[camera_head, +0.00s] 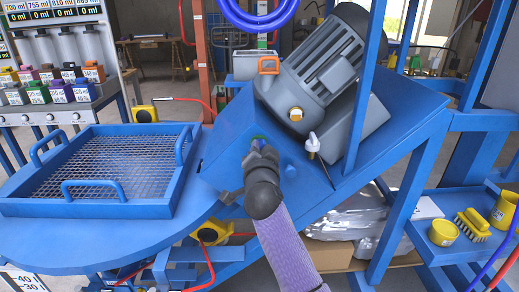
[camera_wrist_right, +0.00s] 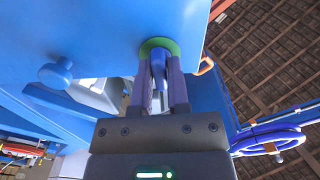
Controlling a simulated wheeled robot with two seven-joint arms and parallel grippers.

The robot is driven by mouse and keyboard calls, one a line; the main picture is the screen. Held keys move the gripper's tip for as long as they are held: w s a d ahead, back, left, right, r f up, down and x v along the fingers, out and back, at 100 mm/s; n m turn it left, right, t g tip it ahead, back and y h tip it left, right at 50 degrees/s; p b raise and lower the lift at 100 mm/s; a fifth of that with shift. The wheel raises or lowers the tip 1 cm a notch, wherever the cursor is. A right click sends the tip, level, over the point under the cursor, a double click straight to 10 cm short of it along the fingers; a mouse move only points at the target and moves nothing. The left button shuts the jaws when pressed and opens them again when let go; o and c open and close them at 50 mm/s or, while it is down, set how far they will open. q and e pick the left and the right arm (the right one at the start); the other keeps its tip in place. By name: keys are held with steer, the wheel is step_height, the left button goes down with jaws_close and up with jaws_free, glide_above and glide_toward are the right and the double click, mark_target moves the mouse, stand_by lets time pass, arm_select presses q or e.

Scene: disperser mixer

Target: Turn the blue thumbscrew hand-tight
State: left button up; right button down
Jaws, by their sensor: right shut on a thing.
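The blue thumbscrew (camera_wrist_right: 158,66) sits in a green ring (camera_wrist_right: 168,44) on the blue machine housing (camera_wrist_right: 100,25). My right gripper (camera_wrist_right: 160,80) has its two fingers on either side of the thumbscrew and is shut on it. In the head view my right gripper (camera_head: 260,150) reaches the front of the blue housing (camera_head: 226,150), below the grey motor (camera_head: 325,75). It hides most of the thumbscrew there. A second blue knob (camera_wrist_right: 55,72) stands on the housing to the left in the wrist view. My left gripper is not in view.
A blue tray with a mesh floor (camera_head: 55,207) stands on the table at the left. A pale knob (camera_head: 312,145) sticks out right of my gripper. Blue frame posts (camera_head: 365,80) rise at the right. A shelf with a yellow brush (camera_head: 472,224) is at lower right.

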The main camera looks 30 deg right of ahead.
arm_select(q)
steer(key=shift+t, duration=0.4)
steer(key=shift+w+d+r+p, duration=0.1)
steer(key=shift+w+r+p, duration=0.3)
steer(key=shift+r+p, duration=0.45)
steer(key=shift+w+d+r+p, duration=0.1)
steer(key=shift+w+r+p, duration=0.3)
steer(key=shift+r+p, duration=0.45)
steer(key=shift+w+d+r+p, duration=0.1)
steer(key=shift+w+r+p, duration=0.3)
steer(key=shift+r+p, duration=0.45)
arm_select(e)
steer(key=shift+n, duration=8.5)
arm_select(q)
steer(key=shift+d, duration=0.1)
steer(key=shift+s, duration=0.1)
arm_select(e)
steer(key=c, duration=0.6)
jaws_free()
steer(key=shift+c, duration=0.2)
arm_select(q)
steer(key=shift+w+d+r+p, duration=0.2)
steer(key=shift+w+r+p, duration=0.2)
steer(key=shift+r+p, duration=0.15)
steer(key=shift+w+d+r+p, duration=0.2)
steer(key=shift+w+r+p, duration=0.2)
steer(key=shift+p, duration=0.2)
arm_select(e)
steer(key=v, duration=1)
